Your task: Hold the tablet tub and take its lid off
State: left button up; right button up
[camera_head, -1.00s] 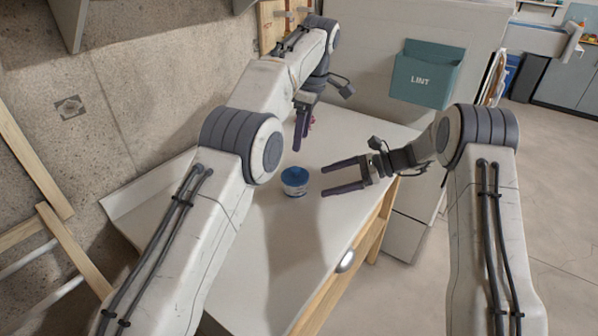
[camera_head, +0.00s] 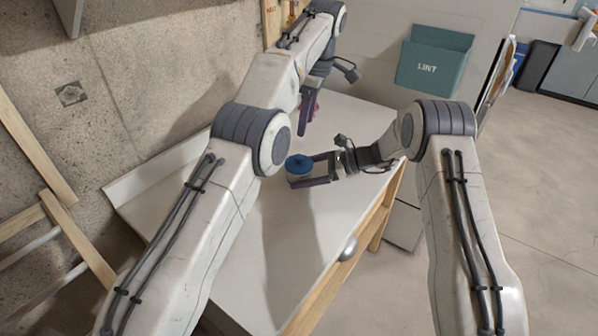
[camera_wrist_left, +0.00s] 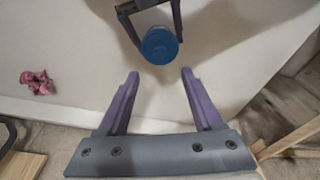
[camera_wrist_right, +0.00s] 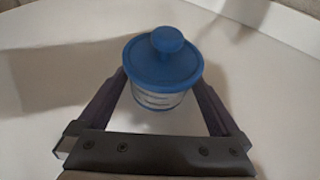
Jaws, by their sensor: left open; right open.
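The tablet tub (camera_head: 293,178) stands upright on the white worktop, a clear tub with its blue knobbed lid (camera_head: 299,163) on top. In the right wrist view the tub's clear body (camera_wrist_right: 158,99) shows under the lid (camera_wrist_right: 162,62). My right gripper (camera_head: 308,172) is open, with its fingers on either side of the tub; whether they touch it I cannot tell. My left gripper (camera_head: 304,128) is open and empty above the worktop, behind the tub. In the left wrist view the lid (camera_wrist_left: 160,45) lies just beyond my left fingertips.
The white worktop (camera_head: 290,240) has free room in front of the tub. A small pink object (camera_wrist_left: 37,82) lies on it near my left gripper. A teal lint bin (camera_head: 434,60) hangs at the back. The concrete wall (camera_head: 150,90) bounds the left.

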aim_at(299, 157)
grip_shut()
pick_arm(q)
jog(key=f+m, duration=0.3)
jog(key=m, duration=0.1)
jog(key=a+f+m+h, duration=0.1)
jog(key=f+m, duration=0.3)
jog(key=m, duration=0.1)
jog(key=f+m+t, duration=0.1)
jog(key=f+m, duration=0.2)
jog(key=m, duration=0.1)
jog(key=shift+w+a+f+m+h, duration=0.15)
jog(key=shift+a+f+m+h, duration=0.05)
jog(key=shift+a+m+h, duration=0.15)
dwell(0.4)
